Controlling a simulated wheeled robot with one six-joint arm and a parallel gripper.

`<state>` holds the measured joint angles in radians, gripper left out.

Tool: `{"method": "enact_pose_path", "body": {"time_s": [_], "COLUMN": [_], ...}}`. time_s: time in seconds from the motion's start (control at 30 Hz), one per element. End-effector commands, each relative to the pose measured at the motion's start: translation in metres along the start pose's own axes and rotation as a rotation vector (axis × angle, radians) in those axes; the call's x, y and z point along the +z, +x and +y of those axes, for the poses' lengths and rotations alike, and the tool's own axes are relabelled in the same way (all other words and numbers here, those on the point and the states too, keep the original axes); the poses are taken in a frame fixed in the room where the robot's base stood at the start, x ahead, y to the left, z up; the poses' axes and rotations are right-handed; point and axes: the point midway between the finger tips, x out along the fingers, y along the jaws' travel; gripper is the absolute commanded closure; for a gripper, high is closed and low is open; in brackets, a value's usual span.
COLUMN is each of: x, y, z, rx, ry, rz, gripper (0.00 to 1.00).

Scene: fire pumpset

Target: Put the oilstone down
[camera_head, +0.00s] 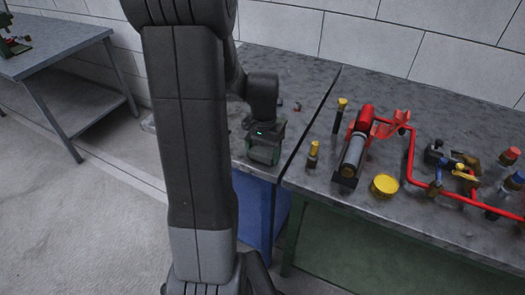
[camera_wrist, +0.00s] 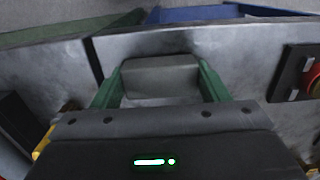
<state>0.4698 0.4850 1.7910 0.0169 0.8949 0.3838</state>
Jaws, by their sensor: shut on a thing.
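The oilstone (camera_wrist: 160,78) is a grey rectangular block in the wrist view. It sits between the two green fingers of my gripper (camera_wrist: 162,88), which are shut on its sides. In the head view my gripper (camera_head: 263,152) points down over the front part of the blue-fronted workbench (camera_head: 262,80), left of the seam between two benches. The oilstone is not clearly visible there. The bench top lies close below the block; whether they touch I cannot tell.
A red pump-like assembly (camera_head: 363,130), a yellow round tin (camera_head: 384,186), a yellow-topped bottle (camera_head: 313,155) and red piping (camera_head: 411,160) occupy the right bench. In the wrist view, a dark plate with a red part (camera_wrist: 295,72) lies right of the block.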

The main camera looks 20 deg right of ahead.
Motion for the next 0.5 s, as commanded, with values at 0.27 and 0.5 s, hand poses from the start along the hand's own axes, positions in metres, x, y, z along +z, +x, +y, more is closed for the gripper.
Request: {"method": "enact_pose_path", "body": {"time_s": [0.27,0.5], "x": [-0.0001,-0.0001], "y": [0.0029,0.0019], "z": [0.0000,0.0000], "rx": [0.000,0.000], "ry": [0.000,0.000], "rz": [0.000,0.000], "gripper": [0.10,0.10]}}
